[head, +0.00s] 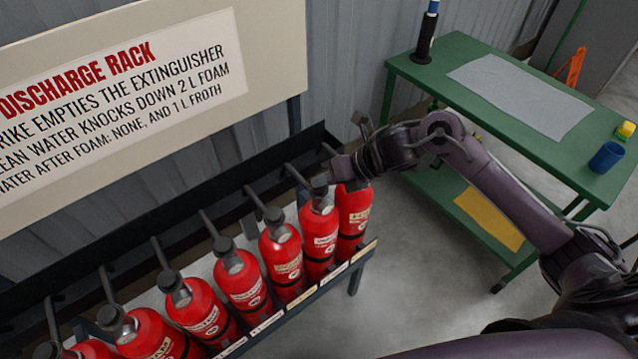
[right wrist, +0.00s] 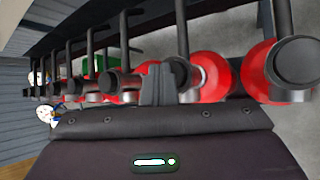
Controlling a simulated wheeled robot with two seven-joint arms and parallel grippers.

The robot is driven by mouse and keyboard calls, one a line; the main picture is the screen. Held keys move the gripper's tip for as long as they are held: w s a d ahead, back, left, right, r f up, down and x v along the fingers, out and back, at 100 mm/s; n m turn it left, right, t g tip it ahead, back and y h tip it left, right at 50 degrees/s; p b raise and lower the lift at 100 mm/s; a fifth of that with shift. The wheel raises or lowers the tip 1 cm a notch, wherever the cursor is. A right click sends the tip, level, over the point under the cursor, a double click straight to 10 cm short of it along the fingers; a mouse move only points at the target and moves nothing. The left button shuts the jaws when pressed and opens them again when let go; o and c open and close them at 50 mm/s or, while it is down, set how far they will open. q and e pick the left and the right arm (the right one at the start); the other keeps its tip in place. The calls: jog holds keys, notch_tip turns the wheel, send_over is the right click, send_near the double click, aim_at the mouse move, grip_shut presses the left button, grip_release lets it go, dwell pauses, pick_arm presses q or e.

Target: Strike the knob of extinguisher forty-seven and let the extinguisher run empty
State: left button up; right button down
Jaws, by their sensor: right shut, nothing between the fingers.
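A row of several red extinguishers with dark round knobs stands in the rack (head: 356,262) in the head view. Their labels are too small to read, so I cannot tell which is forty-seven. My right gripper (head: 322,182) is shut and empty, at the knob of the second extinguisher from the right end (head: 320,240). Whether it touches that knob I cannot tell. The rightmost extinguisher (head: 353,212) is partly behind my arm. In the right wrist view, the shut fingers (right wrist: 158,84) point along the knobs, with a large knob (right wrist: 297,62) at the right. My left gripper is not seen.
A discharge rack sign (head: 120,95) hangs above the rack on the corrugated wall. A green cart (head: 425,70) at the right carries a grey sheet (head: 520,95), a blue cup (head: 606,157) and a dark bottle (head: 427,35). Grey floor lies clear in front of the rack.

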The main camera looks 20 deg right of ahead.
aim_at(323, 189)
jog(key=shift+r, duration=0.3)
notch_tip(323, 189, up, 6)
jog(key=p, duration=0.4)
jog(key=shift+a, duration=0.1)
dwell(0.8)
